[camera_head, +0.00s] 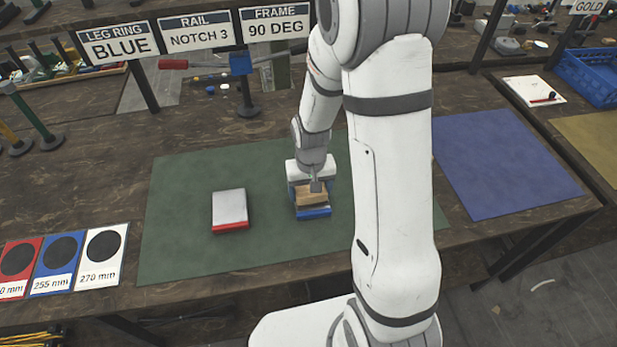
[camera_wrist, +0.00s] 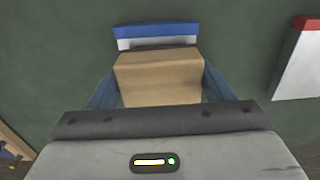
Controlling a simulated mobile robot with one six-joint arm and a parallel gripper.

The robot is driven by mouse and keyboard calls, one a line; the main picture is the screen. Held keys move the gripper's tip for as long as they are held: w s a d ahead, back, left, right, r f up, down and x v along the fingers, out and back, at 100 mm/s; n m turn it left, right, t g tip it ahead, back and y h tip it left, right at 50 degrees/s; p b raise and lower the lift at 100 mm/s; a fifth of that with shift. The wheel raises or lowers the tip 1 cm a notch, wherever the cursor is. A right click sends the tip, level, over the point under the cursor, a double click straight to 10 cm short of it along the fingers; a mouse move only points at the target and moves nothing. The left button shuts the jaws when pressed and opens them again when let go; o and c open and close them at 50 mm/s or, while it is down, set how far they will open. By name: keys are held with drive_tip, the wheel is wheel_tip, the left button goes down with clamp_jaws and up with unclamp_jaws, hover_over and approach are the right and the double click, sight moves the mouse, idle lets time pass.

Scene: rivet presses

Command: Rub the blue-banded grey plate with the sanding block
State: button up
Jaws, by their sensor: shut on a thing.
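The blue-banded grey plate (camera_head: 314,213) lies on the green mat (camera_head: 180,250), mostly hidden under the sanding block and my gripper; its blue band (camera_wrist: 157,30) shows in the wrist view. The tan sanding block (camera_head: 310,194) is over the plate, and it fills the middle of the wrist view (camera_wrist: 160,76). My gripper (camera_head: 311,186) is shut on the block, with a blue finger on each side of it in the wrist view (camera_wrist: 160,92). I cannot tell for certain whether the block touches the plate.
A red-banded grey plate (camera_head: 230,207) lies on the mat to the left, apart from the block. A blue mat (camera_head: 503,160) lies at the right. Diameter cards (camera_head: 58,262) are at the left front. Signs (camera_head: 207,32) and a blue clamp-like stand (camera_head: 243,70) are at the back.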

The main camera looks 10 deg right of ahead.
sight(324, 186)
wheel_tip(324, 186, down, 2)
drive_tip(key=shift+s+d, duration=0.15)
drive_tip(key=shift+d, duration=1.8)
drive_tip(key=shift+c, duration=0.4)
drive_tip(key=shift+r+p, duration=0.2)
drive_tip(key=shift+p, duration=0.15)
drive_tip(key=shift+a+r, duration=0.2)
drive_tip(key=shift+a, duration=0.05)
drive_tip(key=a, duration=0.3)
drive_tip(key=shift+a+f+b, duration=0.1)
drive_tip(key=shift+f+b, duration=0.15)
drive_tip(key=shift+b, duration=0.05)
wheel_tip(324, 186, up, 4)
drive_tip(key=shift+a+f+p, duration=0.1)
drive_tip(key=shift+p, duration=0.95)
drive_tip(key=shift+r+p, duration=1.55)
drive_tip(key=shift+r, duration=0.75)
